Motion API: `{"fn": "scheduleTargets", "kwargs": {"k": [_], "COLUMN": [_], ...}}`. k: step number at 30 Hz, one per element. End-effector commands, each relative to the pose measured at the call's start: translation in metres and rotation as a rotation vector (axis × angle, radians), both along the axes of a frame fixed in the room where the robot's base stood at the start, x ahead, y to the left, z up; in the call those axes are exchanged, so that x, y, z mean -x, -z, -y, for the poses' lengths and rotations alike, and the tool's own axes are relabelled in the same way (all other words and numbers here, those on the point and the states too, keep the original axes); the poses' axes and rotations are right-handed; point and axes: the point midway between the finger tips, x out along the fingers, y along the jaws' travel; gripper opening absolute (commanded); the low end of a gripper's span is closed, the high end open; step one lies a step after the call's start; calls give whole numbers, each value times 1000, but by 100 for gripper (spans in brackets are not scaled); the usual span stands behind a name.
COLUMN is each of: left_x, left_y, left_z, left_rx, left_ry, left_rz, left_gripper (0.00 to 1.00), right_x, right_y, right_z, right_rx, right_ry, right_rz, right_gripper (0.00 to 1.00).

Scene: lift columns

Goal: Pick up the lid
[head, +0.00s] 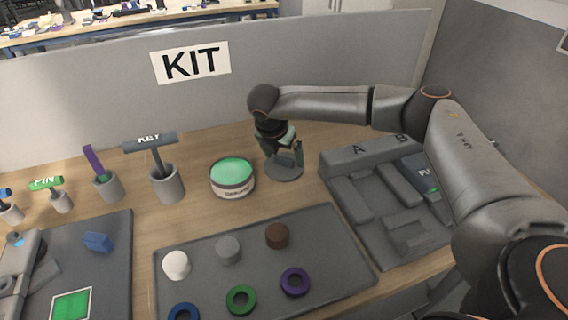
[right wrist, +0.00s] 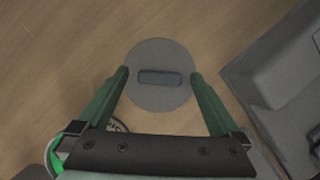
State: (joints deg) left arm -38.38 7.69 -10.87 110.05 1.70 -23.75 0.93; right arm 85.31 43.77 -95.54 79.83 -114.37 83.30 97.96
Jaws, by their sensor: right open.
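The lid is a flat grey disc (head: 284,173) with a small dark bar handle, lying on the wooden table right of a round container (head: 232,188) with a green top. My right gripper (head: 284,146) is above the lid, pointing down. In the right wrist view the lid (right wrist: 160,102) lies between the open green fingers of the gripper (right wrist: 160,76), with its bar handle midway between them. The fingers hold nothing; their height above the lid is hard to tell. My left gripper is not in view.
A grey tray (head: 200,297) with pegs and rings lies in front. A grey slotted block (head: 345,157) marked A and B stands close on the right. Cups (head: 167,186) with upright tools stand at left. A grey panel (head: 330,60) marked KIT closes the back.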

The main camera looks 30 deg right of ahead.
Motion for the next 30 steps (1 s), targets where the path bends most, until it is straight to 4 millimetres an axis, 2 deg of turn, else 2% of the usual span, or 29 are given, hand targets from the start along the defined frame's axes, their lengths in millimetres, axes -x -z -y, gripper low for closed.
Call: {"fn": "scheduleTargets", "kwargs": {"k": [5,27,30], "left_x": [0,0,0], "left_y": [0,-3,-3], "left_z": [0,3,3], "left_rx": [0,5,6], "left_ry": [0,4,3], "left_rz": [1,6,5], "left_gripper": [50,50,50], "right_x": [0,0,0], "right_y": [0,0,0], "right_z": [0,0,0], "right_rx": [0,0,1], "right_ry": [-1,-1,-1], "right_rz": [0,0,1], "right_gripper": [100,17,14]}}
